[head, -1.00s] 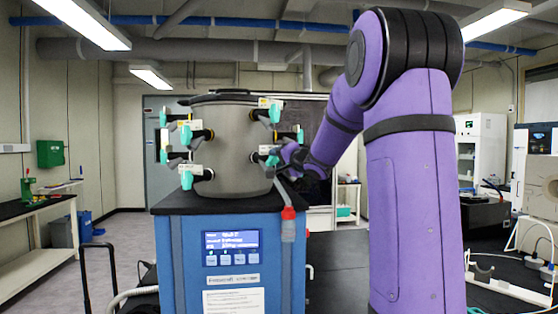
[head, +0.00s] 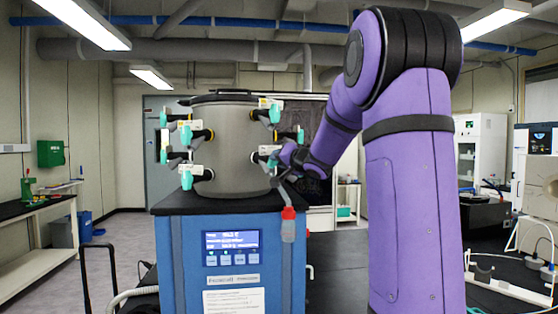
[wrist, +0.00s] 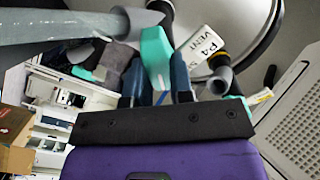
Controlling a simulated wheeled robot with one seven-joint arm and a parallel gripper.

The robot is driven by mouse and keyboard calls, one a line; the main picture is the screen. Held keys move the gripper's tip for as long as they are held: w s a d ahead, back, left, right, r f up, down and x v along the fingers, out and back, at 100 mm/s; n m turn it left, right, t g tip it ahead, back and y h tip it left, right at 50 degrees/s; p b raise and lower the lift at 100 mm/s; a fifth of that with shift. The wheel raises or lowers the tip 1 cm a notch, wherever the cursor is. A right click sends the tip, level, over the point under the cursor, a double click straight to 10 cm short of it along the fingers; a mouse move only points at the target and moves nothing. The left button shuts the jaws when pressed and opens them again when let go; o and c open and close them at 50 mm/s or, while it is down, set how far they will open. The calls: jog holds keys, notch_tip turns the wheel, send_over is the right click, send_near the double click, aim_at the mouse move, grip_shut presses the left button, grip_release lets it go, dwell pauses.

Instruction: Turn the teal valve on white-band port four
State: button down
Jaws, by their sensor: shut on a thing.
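The grey drum (head: 235,150) of the freeze dryer stands on a blue cabinet, with several teal valves around its side. In the wrist view a teal valve (wrist: 155,55) sits between the two dark fingers of my gripper (wrist: 156,88), which is shut on it. A white tag reading "P4 VENT" (wrist: 203,47) is right beside this valve. In the head view my gripper (head: 284,156) is at the drum's lower right port, and the held valve (head: 273,160) is partly hidden there.
Another teal valve (head: 275,113) with a tag is above the held one. A grey tube (wrist: 70,30) crosses the wrist view's upper left.

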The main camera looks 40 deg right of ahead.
jog(key=n, duration=0.4)
jog(key=shift+a+n, duration=0.1)
jog(key=shift+n, duration=0.2)
jog(key=n, duration=0.5)
jog(key=shift+a+n, duration=0.1)
jog(key=shift+n, duration=0.2)
jog(key=n, duration=0.5)
jog(key=shift+a, duration=0.15)
jog(key=shift+f+n, duration=0.15)
jog(key=shift+n, duration=2.55)
jog(key=c, duration=1)
grip_release()
jog(key=s, duration=1)
jog(key=shift+s+a, duration=0.4)
